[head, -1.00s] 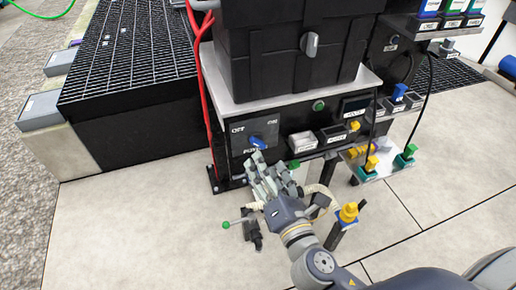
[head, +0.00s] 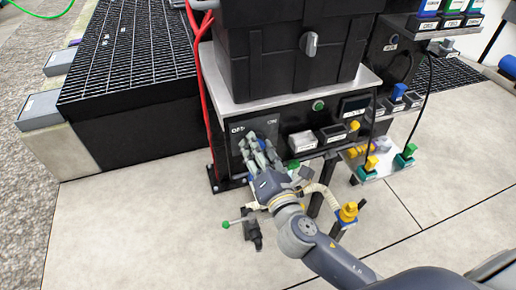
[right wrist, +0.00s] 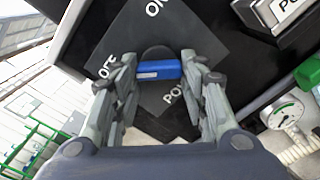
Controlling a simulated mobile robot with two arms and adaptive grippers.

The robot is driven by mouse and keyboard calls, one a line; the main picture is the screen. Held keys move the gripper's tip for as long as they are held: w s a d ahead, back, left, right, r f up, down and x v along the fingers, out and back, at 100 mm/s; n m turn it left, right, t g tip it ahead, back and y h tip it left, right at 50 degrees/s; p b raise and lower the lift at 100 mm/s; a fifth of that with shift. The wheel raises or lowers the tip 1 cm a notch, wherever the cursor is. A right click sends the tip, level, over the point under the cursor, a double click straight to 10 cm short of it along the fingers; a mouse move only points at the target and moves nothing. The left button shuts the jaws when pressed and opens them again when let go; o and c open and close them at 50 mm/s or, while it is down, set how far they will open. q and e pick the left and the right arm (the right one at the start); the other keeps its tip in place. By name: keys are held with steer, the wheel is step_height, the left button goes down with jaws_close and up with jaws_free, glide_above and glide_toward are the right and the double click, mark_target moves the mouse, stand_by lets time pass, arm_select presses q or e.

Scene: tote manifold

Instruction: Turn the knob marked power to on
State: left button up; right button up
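The power knob is a blue bar handle (right wrist: 158,70) on a dark square plate (right wrist: 185,30) marked OFF, ON and POWER in the right wrist view. The bar lies nearly level in that picture, with its left end on the OFF side. My right gripper (right wrist: 158,62) is open, with one finger at each end of the bar. I cannot tell whether they touch it. My left gripper is not in view.
A black tote (head: 285,50) stands on the metal top above the panel. Red cables (head: 203,85) hang at its left. Right of the knob are a green button (head: 318,105) and labelled switches. A yellow-topped post (head: 348,212) and a green-tipped lever (head: 226,224) stand below.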

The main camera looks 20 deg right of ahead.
steer(key=c, duration=0.3)
steer(key=shift+m, duration=0.4)
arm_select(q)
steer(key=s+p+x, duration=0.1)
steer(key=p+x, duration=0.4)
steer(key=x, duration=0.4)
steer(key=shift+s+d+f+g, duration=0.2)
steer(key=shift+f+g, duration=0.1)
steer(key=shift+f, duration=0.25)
arm_select(e)
steer(key=shift+r+m, duration=0.15)
steer(key=shift+m, duration=2.75)
steer(key=shift+r+m, duration=0.15)
steer(key=shift+m, duration=2.75)
steer(key=shift+r+m, duration=0.15)
steer(key=shift+m, duration=2.75)
steer(key=o, duration=1.1)
steer(key=shift+c, duration=0.2)
